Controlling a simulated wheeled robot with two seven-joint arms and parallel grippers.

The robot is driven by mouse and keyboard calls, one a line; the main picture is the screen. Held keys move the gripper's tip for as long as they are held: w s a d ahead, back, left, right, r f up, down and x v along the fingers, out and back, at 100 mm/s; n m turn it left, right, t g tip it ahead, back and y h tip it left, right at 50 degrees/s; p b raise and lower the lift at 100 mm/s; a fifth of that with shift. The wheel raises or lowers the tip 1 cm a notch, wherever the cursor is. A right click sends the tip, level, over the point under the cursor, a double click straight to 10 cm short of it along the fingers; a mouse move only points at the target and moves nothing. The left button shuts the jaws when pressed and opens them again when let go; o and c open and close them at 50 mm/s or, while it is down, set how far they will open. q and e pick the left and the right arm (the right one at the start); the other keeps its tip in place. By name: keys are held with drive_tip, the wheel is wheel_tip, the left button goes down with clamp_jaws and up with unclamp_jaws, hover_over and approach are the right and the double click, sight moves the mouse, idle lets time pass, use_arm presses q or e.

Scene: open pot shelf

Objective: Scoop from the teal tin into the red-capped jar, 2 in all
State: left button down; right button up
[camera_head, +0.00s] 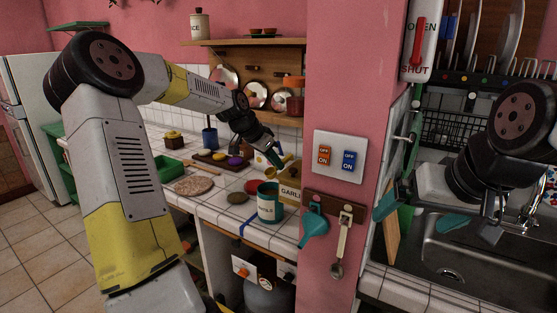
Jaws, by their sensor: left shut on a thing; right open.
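The teal tin (270,207) with a pale label stands near the counter's front edge, beside the pink pillar. My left gripper (276,160) is above and behind it, shut on a small brass-yellow scoop (273,174). I cannot tell whether the scoop is loaded. A tan container labelled GARLIC (291,188) stands right behind the tin, partly cut off by the pillar. A flat red disc (254,186), perhaps a cap, lies to the tin's left. I cannot make out a jar wearing a red cap.
A dark round lid (238,197) and a round board (194,186) lie left of the tin. A dark tray (221,160) holds coloured pieces.

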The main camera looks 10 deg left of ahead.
sight(271, 170)
use_arm(q)
drive_tip(key=shift+s+a+f, duration=0.15)
drive_tip(key=shift+s+f, duration=0.05)
drive_tip(key=shift+f, duration=0.7)
drive_tip(key=shift+s+a+f, duration=0.15)
drive_tip(key=shift+f, duration=0.75)
drive_tip(key=shift+a+f, duration=0.1)
drive_tip(key=shift+f, duration=1.4)
drive_tip(key=shift+s+f, duration=0.1)
drive_tip(key=shift+f, duration=0.15)
drive_tip(key=shift+s+f, duration=0.1)
drive_tip(key=shift+f, duration=0.1)
drive_tip(key=shift+r, duration=0.1)
drive_tip(key=shift+r, duration=4.1)
drive_tip(key=shift+w, duration=0.2)
